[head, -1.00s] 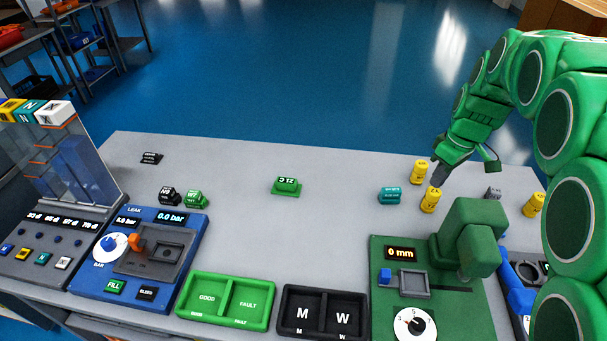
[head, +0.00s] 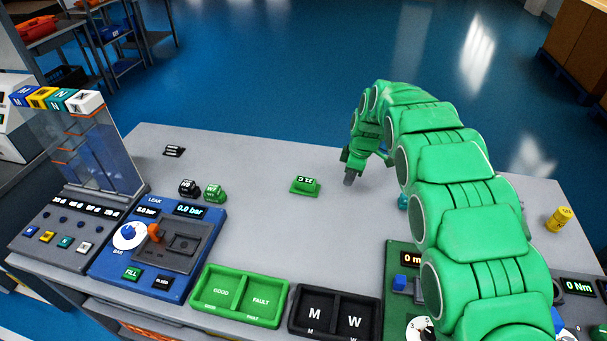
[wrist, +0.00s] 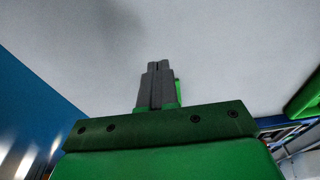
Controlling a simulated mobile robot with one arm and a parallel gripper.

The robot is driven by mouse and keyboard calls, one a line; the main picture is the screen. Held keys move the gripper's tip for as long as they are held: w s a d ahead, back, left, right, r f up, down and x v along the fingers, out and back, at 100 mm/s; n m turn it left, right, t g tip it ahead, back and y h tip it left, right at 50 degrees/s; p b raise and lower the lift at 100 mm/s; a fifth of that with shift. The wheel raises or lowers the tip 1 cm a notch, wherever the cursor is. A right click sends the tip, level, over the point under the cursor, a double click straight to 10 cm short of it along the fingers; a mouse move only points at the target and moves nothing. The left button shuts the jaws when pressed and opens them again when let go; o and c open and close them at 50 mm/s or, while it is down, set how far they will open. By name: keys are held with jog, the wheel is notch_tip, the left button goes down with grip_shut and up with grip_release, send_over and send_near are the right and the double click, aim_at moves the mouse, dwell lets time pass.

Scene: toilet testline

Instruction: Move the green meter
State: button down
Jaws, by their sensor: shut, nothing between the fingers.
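The green meter (head: 305,186) is a small green block with a dark display reading "21 C". It sits on the grey bench top in the head view, left of my gripper. My gripper (head: 349,181) points down over the bench, a short way right of the meter and apart from it. In the wrist view my gripper (wrist: 158,65) has its grey fingers together with nothing between them. A sliver of green shows behind the fingers there; I cannot tell what it is.
A black block (head: 188,187) and a green block (head: 214,193) stand to the left. The green GOOD/FAULT tray (head: 240,320) and black M/W tray (head: 338,335) line the front edge. My arm covers the bench's right part. A yellow cylinder (head: 559,218) stands far right.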

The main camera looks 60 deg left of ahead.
aim_at(302, 182)
jog(key=shift+s+a+f+n, duration=0.15)
jog(key=shift+s+a+f, duration=0.1)
jog(key=shift+s+a, duration=0.25)
jog(key=shift+s+a+f+n, duration=0.15)
jog(key=shift+s+a+f, duration=0.1)
jog(key=shift+s+a, duration=0.15)
jog(key=s+a, duration=0.8)
jog(key=shift+s+a, duration=0.1)
jog(key=shift+a, duration=0.1)
jog(key=shift+d+f, duration=0.1)
jog(key=shift+f, duration=0.75)
